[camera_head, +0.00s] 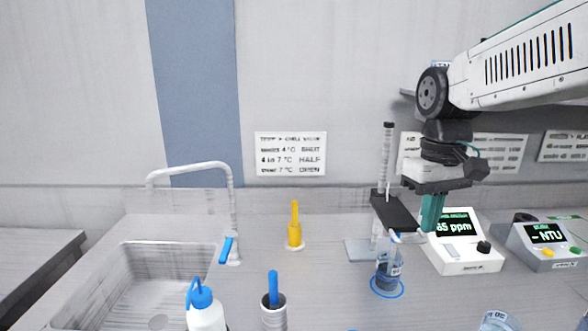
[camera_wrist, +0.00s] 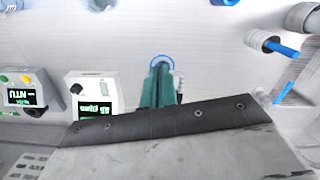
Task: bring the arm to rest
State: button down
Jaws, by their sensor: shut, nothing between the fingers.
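My gripper (camera_head: 431,226) hangs from the arm at the right of the head view, teal fingers pointing down and together, with nothing between them. In the picture it overlaps the left edge of the meter reading 65 ppm (camera_head: 466,262) and is up and right of a beaker (camera_head: 389,270) on a blue ring. In the wrist view the teal fingers (camera_wrist: 160,80) point at the counter, and part of a blue ring shows behind their tips. The meter (camera_wrist: 93,95) appears inverted beside them. The beaker is mostly hidden there.
A probe stand (camera_head: 386,160) with a dark arm rises close to the gripper's left. An NTU meter (camera_head: 545,240) is at the right. A sink (camera_head: 130,285), faucet (camera_head: 233,205), yellow-handled valve (camera_head: 295,228) and wash bottle (camera_head: 205,312) are at the left.

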jog(key=s+d+f+m+t, duration=0.1)
jog(key=s+f, duration=0.1)
jog(key=s, duration=0.7)
jog(key=s+d+f+m, duration=0.1)
jog(key=s+f+m, duration=0.1)
jog(key=s, duration=0.8)
jog(key=shift+f+t, duration=0.4)
jog(key=shift+f, duration=0.35)
jog(key=shift+d, duration=0.1)
